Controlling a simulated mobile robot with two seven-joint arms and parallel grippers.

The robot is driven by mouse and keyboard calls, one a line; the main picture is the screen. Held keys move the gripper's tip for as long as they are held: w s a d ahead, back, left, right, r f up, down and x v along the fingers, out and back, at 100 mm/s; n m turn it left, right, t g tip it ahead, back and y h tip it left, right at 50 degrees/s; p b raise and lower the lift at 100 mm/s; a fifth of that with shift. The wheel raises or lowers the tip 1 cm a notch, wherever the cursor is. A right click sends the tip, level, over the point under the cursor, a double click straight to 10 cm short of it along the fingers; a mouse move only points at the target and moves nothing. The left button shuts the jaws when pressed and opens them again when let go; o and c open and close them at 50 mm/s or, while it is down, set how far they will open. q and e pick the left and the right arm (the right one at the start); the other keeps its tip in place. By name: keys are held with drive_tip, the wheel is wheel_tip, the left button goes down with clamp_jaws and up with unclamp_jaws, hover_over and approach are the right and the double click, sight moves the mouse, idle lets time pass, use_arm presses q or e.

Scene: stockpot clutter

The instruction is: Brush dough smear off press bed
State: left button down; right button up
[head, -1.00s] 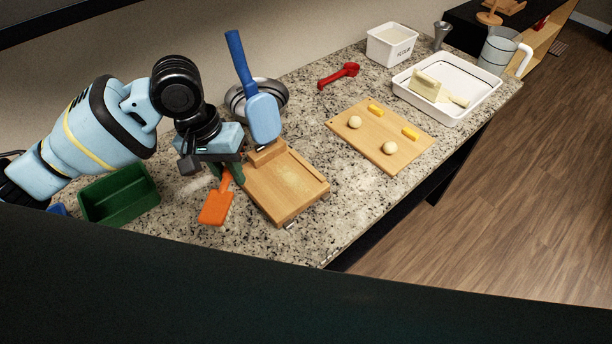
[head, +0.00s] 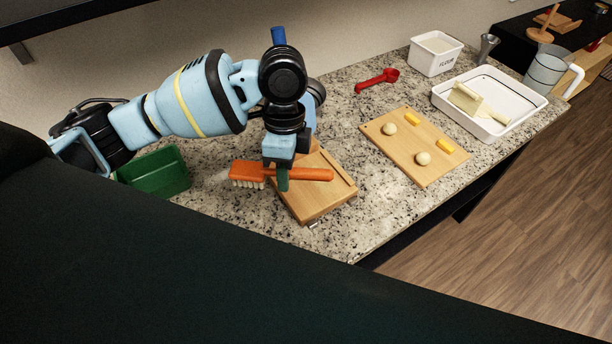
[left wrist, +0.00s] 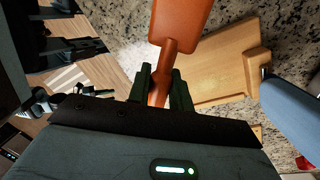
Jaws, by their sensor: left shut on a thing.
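My left gripper (head: 283,182) is shut on the handle of an orange brush (head: 314,174). The brush lies sideways across the picture, its pale bristles (head: 246,184) pointing down at the left end. The brush head looks to be left of the press bed, above the counter; its exact height is unclear. The wooden press bed (head: 312,208) is partly behind my gripper and the brush, and I cannot make out the smear on it. In the left wrist view the brush (left wrist: 180,22) runs up from between my fingers (left wrist: 162,85), with the press bed (left wrist: 215,75) to its right. My right gripper is out of view.
The press's blue lid (left wrist: 290,112) stands raised, mostly behind my arm in the head view. A green bin (head: 158,175) stands left. A board (head: 408,150) with dough balls and yellow pieces, a red scoop (head: 377,80), a flour tub (head: 436,55) and a white tray (head: 490,103) lie right.

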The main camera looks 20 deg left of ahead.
sight(307, 176)
use_arm(q)
drive_tip(key=m, duration=0.3)
drive_tip(key=d+m+y, duration=0.1)
drive_tip(key=m, duration=0.2)
drive_tip(key=shift+d+m, duration=0.2)
drive_tip(key=shift+m, duration=0.1)
drive_tip(key=m, duration=0.3)
drive_tip(key=d+m+t+y, duration=0.1)
drive_tip(key=m, duration=0.2)
drive_tip(key=shift+f, duration=0.1)
drive_tip(key=m, duration=0.4)
drive_tip(key=d+m+t, duration=0.1)
drive_tip(key=m, duration=0.1)
drive_tip(key=shift+m+y, duration=0.3)
drive_tip(key=shift+y, duration=0.1)
drive_tip(key=m, duration=0.3)
drive_tip(key=shift+d+t, duration=0.15)
drive_tip(key=shift+t, duration=0.25)
drive_tip(key=m, duration=0.4)
drive_tip(key=shift+d+t, duration=0.2)
drive_tip(key=shift+t, duration=0.2)
